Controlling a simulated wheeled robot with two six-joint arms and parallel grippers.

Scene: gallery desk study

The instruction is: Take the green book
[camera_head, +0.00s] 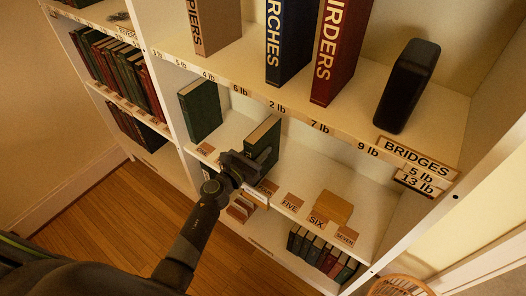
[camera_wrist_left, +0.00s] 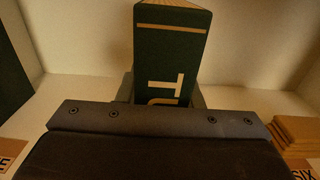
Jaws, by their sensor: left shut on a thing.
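A green book (camera_head: 264,138) with pale pages stands upright on the middle shelf (camera_head: 235,128). My left gripper (camera_head: 246,164) is shut on its spine end from the front. In the left wrist view the same green book (camera_wrist_left: 172,52) shows cream lettering and a line on its spine, with a finger on each side of its lower part. A second green book (camera_head: 200,110) stands apart to the left on the same shelf, and its edge shows in the left wrist view (camera_wrist_left: 10,65). My right gripper is not in view.
The upper shelf holds tall books marked PIERS (camera_head: 213,22), ARCHES (camera_head: 290,40) and GIRDERS (camera_head: 338,50), and a black object (camera_head: 407,85). An orange-tan stack (camera_head: 334,207) lies to the right on the middle shelf. Number cards line its front edge. Wooden floor lies below.

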